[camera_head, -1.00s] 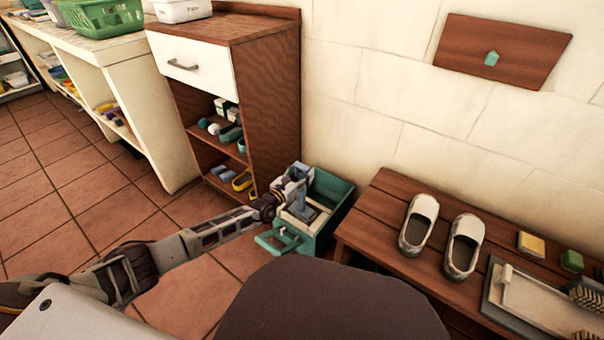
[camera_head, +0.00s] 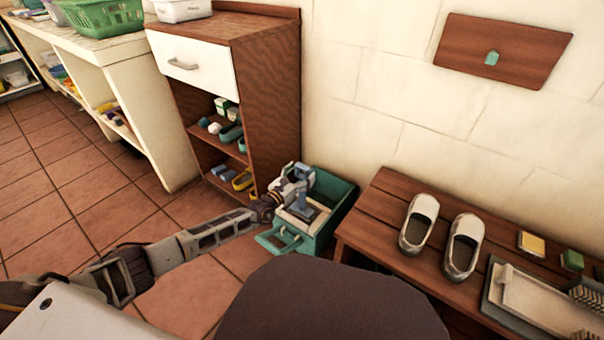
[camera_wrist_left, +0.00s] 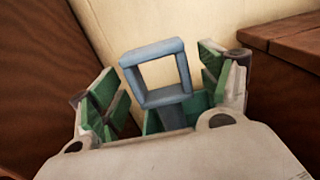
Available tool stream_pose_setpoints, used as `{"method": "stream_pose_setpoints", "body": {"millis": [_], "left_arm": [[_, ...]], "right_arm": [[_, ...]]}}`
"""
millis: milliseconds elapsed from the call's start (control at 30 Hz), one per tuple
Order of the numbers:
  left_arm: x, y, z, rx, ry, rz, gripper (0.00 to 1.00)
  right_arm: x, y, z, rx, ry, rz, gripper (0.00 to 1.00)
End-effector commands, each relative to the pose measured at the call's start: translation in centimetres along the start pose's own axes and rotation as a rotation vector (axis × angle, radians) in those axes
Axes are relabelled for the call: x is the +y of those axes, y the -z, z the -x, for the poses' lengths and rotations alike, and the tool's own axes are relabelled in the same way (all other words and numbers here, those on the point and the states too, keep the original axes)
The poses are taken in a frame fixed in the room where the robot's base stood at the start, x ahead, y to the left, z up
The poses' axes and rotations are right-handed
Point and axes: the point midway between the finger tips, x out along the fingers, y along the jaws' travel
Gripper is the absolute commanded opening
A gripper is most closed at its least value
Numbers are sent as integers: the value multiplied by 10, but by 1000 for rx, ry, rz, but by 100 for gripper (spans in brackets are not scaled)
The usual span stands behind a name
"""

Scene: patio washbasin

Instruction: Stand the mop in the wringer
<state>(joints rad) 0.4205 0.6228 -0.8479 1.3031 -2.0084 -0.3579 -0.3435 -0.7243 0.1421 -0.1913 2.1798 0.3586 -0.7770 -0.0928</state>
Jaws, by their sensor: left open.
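The teal wringer (camera_head: 342,197) stands on the floor between the wooden cabinet and the bench. The blue mop (camera_head: 300,210) is in the wringer and looks roughly upright; its foot is partly hidden. My left gripper (camera_head: 292,182) is at the mop's top. In the left wrist view the mop's square blue loop (camera_wrist_left: 155,97) stands between my open fingers (camera_wrist_left: 160,90), with a gap on each side. The wringer's green wall (camera_wrist_left: 152,122) shows behind it. My right gripper is not in view.
The wooden cabinet (camera_head: 270,110) stands close behind my left gripper. The bench (camera_head: 375,215) to the right carries white shoes (camera_head: 418,224), a sponge (camera_head: 531,243) and a tray (camera_head: 530,300). Tiled floor (camera_head: 110,215) on the left is clear.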

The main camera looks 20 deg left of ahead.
Motion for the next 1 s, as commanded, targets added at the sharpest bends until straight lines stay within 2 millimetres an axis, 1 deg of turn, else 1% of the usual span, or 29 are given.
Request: {"method": "stream_pose_setpoints", "body": {"millis": [1000], "left_arm": [[0,0,97,0,0,0,78]], "right_arm": [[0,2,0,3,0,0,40]]}}
